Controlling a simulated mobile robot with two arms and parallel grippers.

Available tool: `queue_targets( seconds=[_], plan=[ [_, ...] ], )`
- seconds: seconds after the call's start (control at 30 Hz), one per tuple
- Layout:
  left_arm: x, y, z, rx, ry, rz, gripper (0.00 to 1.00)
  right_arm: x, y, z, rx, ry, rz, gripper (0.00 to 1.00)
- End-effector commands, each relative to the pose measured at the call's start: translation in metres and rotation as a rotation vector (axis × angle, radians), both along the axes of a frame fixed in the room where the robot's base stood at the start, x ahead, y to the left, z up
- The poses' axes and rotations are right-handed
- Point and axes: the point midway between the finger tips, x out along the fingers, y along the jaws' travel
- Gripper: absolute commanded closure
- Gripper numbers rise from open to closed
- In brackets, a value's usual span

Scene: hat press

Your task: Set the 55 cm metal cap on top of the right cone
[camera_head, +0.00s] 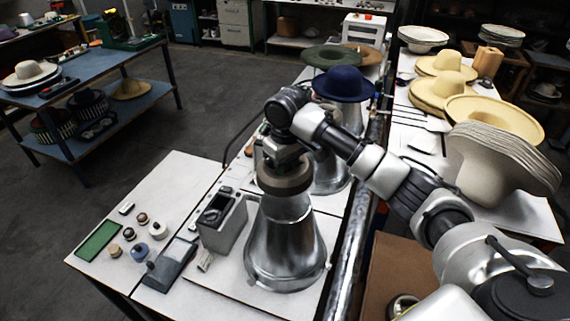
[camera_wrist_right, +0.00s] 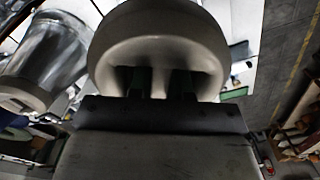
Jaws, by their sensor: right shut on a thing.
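A thick, round grey-beige cap (camera_head: 284,178) is at the top of the front metal cone (camera_head: 287,240), in line with it. I cannot tell whether the cap rests on the cone or is just above it. My right gripper (camera_head: 283,156) comes down from above and is shut on the cap. In the right wrist view the cap (camera_wrist_right: 158,40) fills the upper middle, with the dark fingers (camera_wrist_right: 160,82) at its near side. Another metal cone (camera_head: 331,172) stands behind, partly hidden by my right arm. My left gripper is not in view.
A grey box with a dark screen (camera_head: 222,215) stands close left of the front cone. A blue hat (camera_head: 343,84) sits on a form behind. Stacked hats (camera_head: 500,160) lie on the right table. Small knobs and a green mat (camera_head: 98,241) are at the left.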

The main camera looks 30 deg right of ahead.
Motion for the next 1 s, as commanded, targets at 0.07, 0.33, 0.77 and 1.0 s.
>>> queue_targets(
  seconds=[0.07,0.33,0.77,1.0],
  plan=[
    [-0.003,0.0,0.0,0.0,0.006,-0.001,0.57,0.001,0.0,-0.003,0.001,-0.004,-0.001,1.0],
    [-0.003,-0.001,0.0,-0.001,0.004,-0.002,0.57,0.001,0.0,-0.026,0.0,-0.002,-0.001,1.0],
    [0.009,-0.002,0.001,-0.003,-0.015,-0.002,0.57,0.001,0.0,-0.062,0.001,-0.003,-0.001,1.0],
    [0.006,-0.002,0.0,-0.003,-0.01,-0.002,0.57,0.001,0.0,-0.078,0.002,-0.004,0.0,1.0]
  ],
)
